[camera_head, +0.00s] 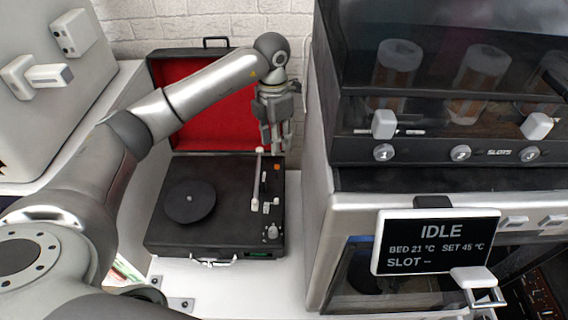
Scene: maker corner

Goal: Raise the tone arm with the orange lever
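A black portable record player (160,228) stands on the white counter with its red-lined lid (225,118) open at the back. A dark round platter (190,202) is on its left part. The pale tone arm (257,180) runs front to back on the right part. A small orange piece (277,167), likely the lever's tip, shows at the back right of the deck. My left gripper (278,148) points down above the back right corner, just behind the orange piece. Its fingers look close together; their gap is unclear. I see no clear contact. My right gripper is out of view.
A large machine with numbered slots and an "IDLE" screen (436,242) stands close on the right. A pale cabinet with handles (40,76) is at the left. A strip of bare white counter (235,290) lies in front of the player.

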